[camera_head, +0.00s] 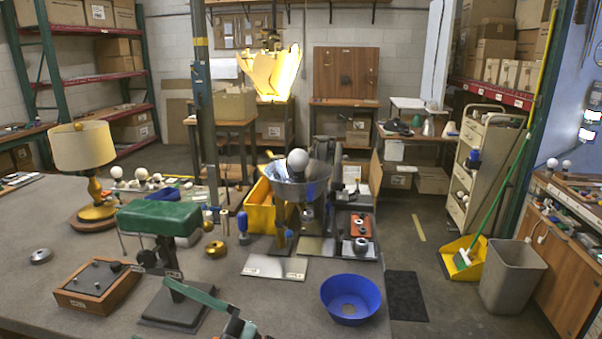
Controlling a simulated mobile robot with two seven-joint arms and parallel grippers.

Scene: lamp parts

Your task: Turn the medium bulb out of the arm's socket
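A round white bulb (297,160) sits upright in a silver dish-shaped reflector (297,183) near the back middle of the bench. I cannot tell whether it is the medium bulb, and its socket is hidden. Several smaller white globe bulbs (116,173) stand at the back left.
A lamp with a cream shade (82,146), a green box-shaped shade (158,218), a wooden box with knobs (97,285) and a blue bowl (350,299) crowd the bench (290,308). A yellow bin (260,205) stands behind. Bare bench lies left of the blue bowl.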

